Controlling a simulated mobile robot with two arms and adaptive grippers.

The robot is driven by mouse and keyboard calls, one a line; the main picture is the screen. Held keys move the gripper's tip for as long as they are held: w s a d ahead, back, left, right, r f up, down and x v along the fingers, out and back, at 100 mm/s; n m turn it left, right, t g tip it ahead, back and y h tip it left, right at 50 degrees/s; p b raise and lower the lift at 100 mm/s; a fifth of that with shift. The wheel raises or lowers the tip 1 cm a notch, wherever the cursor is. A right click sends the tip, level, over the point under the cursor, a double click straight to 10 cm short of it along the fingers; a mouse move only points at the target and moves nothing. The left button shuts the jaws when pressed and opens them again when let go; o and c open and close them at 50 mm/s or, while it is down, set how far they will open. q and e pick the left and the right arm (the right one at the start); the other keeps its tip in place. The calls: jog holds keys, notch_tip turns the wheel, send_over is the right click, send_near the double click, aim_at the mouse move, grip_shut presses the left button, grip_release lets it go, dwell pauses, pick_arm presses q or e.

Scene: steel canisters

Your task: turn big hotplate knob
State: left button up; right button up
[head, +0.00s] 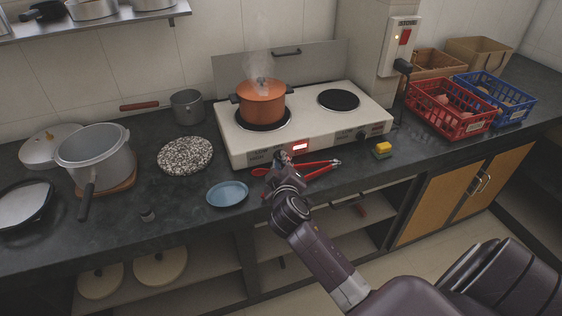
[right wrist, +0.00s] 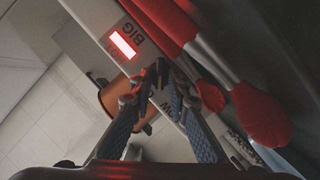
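The white hotplate (head: 240,150) stands on the dark counter, with a red lit indicator (head: 300,147) on its front panel. In the right wrist view the indicator (right wrist: 122,45) sits beside the label BIG. My right gripper (head: 280,157) is at the left part of the front panel, left of the indicator. It covers the spot where the big plate's knob would be, so I cannot make that knob out. In the right wrist view the fingertips (right wrist: 149,82) are close together at the panel; whether they hold the knob is unclear. My left gripper is out of view.
A steaming orange pot (head: 262,106) stands on the left plate; the right plate (head: 338,100) is empty. Red-handled tools (head: 318,169) and a blue plate (head: 227,193) lie near my right gripper. A yellow sponge (head: 382,149) and a red crate (head: 450,122) are further right.

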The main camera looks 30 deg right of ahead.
jog(key=shift+c, duration=0.3)
grip_shut()
jog(key=shift+d+r+m+y+p, duration=0.1)
jog(key=shift+r+m+y+p, duration=0.2)
jog(key=shift+m+p, duration=0.55)
jog(key=m+y+p, duration=0.1)
jog(key=p, duration=0.1)
jog(key=m+y+p, duration=0.1)
jog(key=p, duration=0.2)
jog(key=shift+s+d+r, duration=0.1)
jog(key=shift+d, duration=0.15)
jog(key=shift+d+m+y+p, duration=0.1)
jog(key=shift+m+y+p, duration=0.6)
jog(key=shift+p, duration=0.25)
jog(key=shift+f+m+p, duration=0.2)
jog(key=shift+m+p, duration=0.25)
jog(key=shift+p, duration=0.05)
